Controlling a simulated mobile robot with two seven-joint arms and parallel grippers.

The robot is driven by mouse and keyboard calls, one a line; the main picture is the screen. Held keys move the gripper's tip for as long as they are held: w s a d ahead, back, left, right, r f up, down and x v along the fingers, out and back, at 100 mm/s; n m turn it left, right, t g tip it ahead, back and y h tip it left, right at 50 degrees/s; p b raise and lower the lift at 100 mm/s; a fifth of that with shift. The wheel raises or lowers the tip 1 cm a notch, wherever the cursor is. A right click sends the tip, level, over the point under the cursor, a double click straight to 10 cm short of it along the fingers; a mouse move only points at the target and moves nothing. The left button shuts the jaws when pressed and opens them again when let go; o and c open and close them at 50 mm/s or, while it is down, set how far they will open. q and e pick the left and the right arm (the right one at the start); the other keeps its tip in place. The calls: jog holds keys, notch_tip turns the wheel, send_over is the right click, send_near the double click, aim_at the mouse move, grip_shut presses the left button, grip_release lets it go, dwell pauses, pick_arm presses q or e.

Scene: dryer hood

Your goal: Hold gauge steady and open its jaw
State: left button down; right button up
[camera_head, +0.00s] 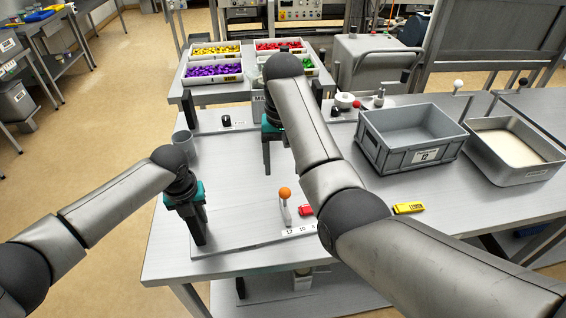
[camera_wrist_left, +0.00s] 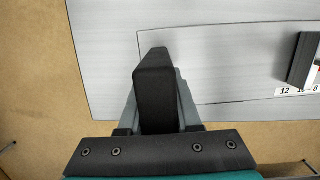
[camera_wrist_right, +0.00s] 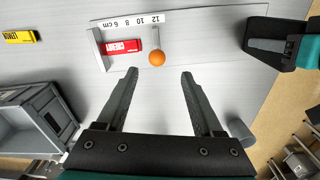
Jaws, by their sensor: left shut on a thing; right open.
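The gauge is a flat grey plate (camera_wrist_right: 215,38) with a cm scale (camera_wrist_right: 130,22), a fixed end stop (camera_wrist_right: 99,46) and an orange-knobbed slider (camera_wrist_right: 157,58). A red pack (camera_wrist_right: 123,46) lies between stop and slider. In the head view the orange knob (camera_head: 285,193) shows, while my right arm hides the scale's right part. My left gripper (camera_head: 200,238) is shut on the plate's left end; its dark finger (camera_wrist_left: 152,75) overlaps that end in the left wrist view. My right gripper (camera_wrist_right: 159,78) is open and empty, its fingertips near the knob, apart from it.
A yellow pack (camera_head: 409,208) lies right of my right arm. A grey crate (camera_head: 412,140) and a metal tray (camera_head: 515,150) stand at the right. A grey cup (camera_head: 183,142) stands at the table's left edge. Candy bins (camera_head: 213,70) stand behind. The table's front left is clear.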

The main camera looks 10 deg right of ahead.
pick_arm(q)
jog(key=shift+s+f, duration=0.3)
jog(key=shift+f, duration=0.05)
jog(key=c, duration=1)
grip_release()
pick_arm(e)
jog(key=shift+w, duration=0.1)
pick_arm(q)
jog(key=shift+o, duration=1)
jog(key=shift+w, duration=0.2)
jog(key=shift+o, duration=1.4)
jog(key=shift+r, duration=0.1)
jog(key=shift+w+r, duration=0.1)
